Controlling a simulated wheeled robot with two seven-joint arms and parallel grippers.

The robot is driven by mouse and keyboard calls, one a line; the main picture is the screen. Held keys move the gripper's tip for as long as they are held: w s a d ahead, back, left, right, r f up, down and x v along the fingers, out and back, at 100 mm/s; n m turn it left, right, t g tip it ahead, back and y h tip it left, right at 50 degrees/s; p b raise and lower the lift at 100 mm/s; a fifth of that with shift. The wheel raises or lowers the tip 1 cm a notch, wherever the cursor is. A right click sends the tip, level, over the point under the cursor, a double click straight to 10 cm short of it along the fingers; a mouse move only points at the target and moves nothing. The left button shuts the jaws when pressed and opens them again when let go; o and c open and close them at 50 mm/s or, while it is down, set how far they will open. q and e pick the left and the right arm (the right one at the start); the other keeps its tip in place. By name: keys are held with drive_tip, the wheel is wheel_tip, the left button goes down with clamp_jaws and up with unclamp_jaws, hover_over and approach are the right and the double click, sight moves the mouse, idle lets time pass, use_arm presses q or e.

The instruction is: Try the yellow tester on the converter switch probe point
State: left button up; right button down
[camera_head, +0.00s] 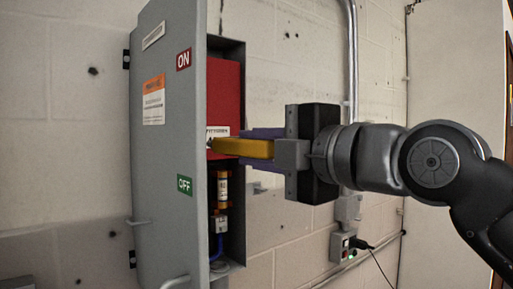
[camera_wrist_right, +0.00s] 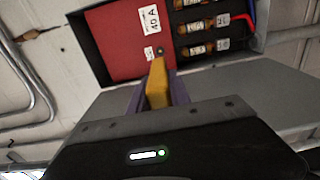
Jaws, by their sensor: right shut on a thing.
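My right gripper (camera_head: 262,148) comes in from the right and is shut on the yellow tester (camera_head: 243,148). The tester's tip points left into the open grey switch box (camera_head: 232,58), at the lower part of the red panel (camera_head: 224,92). In the right wrist view the tester (camera_wrist_right: 157,85) points up toward a small round spot (camera_wrist_right: 149,53) on the red panel, below a "40 A" label. The tip is at or very near that spot; I cannot tell whether it touches. My left gripper is not in view.
The grey door (camera_head: 165,190), with ON and OFF labels, stands open at the left of the box. Several fuses (camera_wrist_right: 193,27) sit beside the red panel. A conduit (camera_head: 351,60) and a small outlet box (camera_head: 342,246) with a plugged cable are on the wall to the right.

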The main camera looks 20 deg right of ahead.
sight(226, 146)
drive_tip(key=shift+p+x, duration=1.25)
drive_tip(key=shift+x, duration=1.7)
drive_tip(key=shift+p+x, duration=0.3)
drive_tip(key=shift+x, duration=0.55)
drive_tip(key=shift+w+a, duration=0.1)
drive_tip(key=shift+w, duration=0.45)
drive_tip(key=shift+s, duration=0.1)
drive_tip(key=shift+s+b, duration=0.5)
drive_tip(key=shift+b+v, duration=1.1)
drive_tip(key=shift+v, duration=1.85)
drive_tip(key=shift+w, duration=0.1)
